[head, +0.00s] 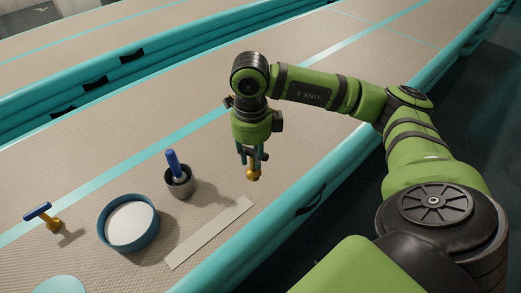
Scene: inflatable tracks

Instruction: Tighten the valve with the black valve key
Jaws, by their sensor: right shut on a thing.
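My right gripper (253,157) points down over the beige track, right of the other small objects. It is shut on a tool with a brass-coloured lower end (253,175). The tool's upper part is hidden between the fingers, so I cannot see a black handle; it may be the black valve key. I cannot tell whether its tip touches the track. A similar tool with a blue crossbar and brass foot (42,213) stands at the far left. No valve can be clearly made out. My left gripper is not in view.
A blue-handled tool (173,163) stands in a metal cup (181,185). A round blue container (128,222) with pale contents and a flat pale strip (210,233) lie nearer. A teal disc (62,285) is cut off below. Teal tubes edge the track; its far part is clear.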

